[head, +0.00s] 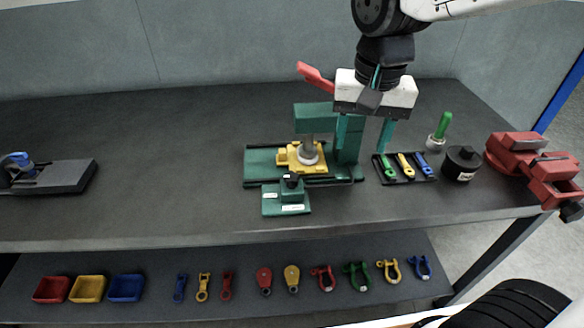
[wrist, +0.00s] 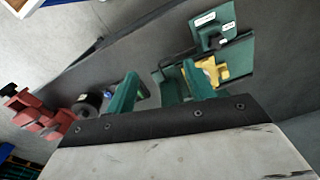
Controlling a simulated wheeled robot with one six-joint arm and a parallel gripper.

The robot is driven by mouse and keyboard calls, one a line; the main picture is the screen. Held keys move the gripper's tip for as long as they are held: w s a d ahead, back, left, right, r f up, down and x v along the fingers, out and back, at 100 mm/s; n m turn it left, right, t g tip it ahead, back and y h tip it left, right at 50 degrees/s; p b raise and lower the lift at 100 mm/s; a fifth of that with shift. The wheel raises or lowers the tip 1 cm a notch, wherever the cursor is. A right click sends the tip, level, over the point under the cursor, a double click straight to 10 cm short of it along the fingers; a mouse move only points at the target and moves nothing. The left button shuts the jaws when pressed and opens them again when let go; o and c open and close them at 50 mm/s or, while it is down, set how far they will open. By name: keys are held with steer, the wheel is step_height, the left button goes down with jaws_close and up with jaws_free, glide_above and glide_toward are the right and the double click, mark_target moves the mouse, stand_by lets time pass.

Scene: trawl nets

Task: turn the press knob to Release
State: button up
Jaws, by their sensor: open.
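The green press (head: 314,112) stands on the bench with a red lever (head: 315,76) at its top and a yellow block (head: 288,157) under its ram. A small green box (head: 285,203) at its front carries the black press knob (head: 291,180) and two white labels. Their text and the knob's setting are too small to read. The box also shows at the top of the wrist view (wrist: 212,40). My gripper (head: 364,142) is open and empty, with teal fingers pointing down, above and behind the knob to the right. The fingers also show in the wrist view (wrist: 158,88).
Right of the press lie a tray (head: 408,180) of coloured tools, a black round pot (head: 461,164), a green-handled tool (head: 440,130) and a red vise (head: 535,165). A dark block (head: 60,177) with a blue part is far left. The bench left of the press is clear.

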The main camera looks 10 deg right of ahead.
steer(key=m, duration=0.2)
glide_above(291, 176)
steer(key=shift+g, duration=0.3)
step_height(291, 176, down, 5)
steer(key=shift+s+d+f, duration=0.1)
steer(key=shift+d, duration=0.05)
step_height(291, 176, down, 7)
steer(key=shift+r, duration=0.1)
steer(key=shift+f, duration=0.5)
steer(key=shift+c, duration=0.2)
steer(key=c, duration=0.9)
